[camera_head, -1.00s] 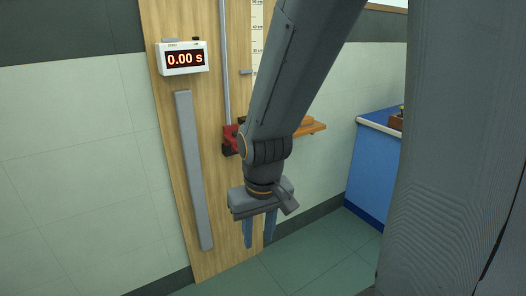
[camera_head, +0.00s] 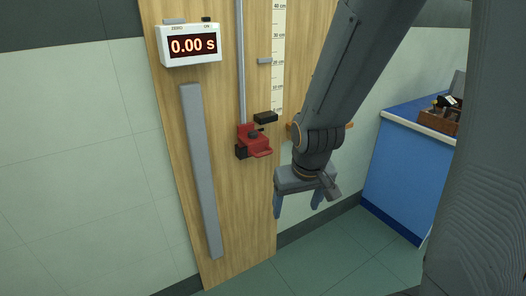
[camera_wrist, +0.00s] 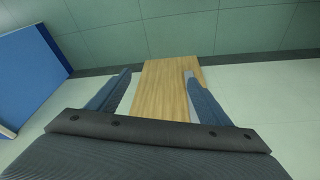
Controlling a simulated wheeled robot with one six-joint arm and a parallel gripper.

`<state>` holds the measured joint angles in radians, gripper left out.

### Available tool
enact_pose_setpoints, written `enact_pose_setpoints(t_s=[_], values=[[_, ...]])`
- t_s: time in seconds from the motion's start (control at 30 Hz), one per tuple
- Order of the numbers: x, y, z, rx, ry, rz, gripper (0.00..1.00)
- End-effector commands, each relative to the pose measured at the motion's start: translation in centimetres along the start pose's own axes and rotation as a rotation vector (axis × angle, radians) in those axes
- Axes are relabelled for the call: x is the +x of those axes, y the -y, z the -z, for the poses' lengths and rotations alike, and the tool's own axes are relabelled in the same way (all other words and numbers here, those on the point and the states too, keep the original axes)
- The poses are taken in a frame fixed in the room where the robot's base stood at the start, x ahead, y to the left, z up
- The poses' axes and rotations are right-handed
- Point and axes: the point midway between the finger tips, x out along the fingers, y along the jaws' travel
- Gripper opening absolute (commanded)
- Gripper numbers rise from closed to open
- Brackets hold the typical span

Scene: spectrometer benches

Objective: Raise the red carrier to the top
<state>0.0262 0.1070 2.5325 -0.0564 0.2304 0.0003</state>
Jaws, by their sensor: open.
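The red carrier (camera_head: 252,139) sits low on a vertical metal rail (camera_head: 241,70) fixed to an upright wooden board (camera_head: 235,195). It has a ledge sticking out to the front right. A ruler scale (camera_head: 278,50) marked in cm runs beside the rail. My gripper (camera_head: 296,212) hangs below and to the right of the carrier, fingers pointing down, apart from it. In the wrist view my gripper (camera_wrist: 155,95) is open with nothing between its fingers; the lower board (camera_wrist: 160,92) shows beyond them. The carrier is not in the wrist view.
A timer (camera_head: 190,45) reading 0.00 s and a long grey bar (camera_head: 201,170) are on the board's left side. A small black block (camera_head: 265,118) sits just above the carrier. A blue cabinet (camera_head: 405,185) with a wooden box (camera_head: 440,121) on top stands at right. Floor is clear.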

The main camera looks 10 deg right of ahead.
Motion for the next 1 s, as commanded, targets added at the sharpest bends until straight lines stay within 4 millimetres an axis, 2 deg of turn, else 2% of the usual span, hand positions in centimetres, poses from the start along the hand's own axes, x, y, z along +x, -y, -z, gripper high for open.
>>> enact_pose_setpoints(t_s=[0.03,0.2,0.4,0.5,0.6,0.7,0.83,1.0], values=[[1.7,-0.7,1.7,-0.010,-0.054,-0.007,0.72],[6.2,-2.5,9.3,-0.074,-0.323,-0.012,0.72],[9.5,-3.1,16.4,-0.143,-0.649,0.037,0.72],[10.4,-2.9,18.9,-0.166,-0.812,0.082,0.72],[10.7,-2.5,20.4,-0.179,-0.966,0.136,0.72],[10.5,-2.2,21.1,-0.180,-1.097,0.186,0.72],[9.9,-2.1,21.3,-0.174,-1.219,0.236,0.72],[9.4,-2.0,21.4,-0.167,-1.288,0.266,0.72]])
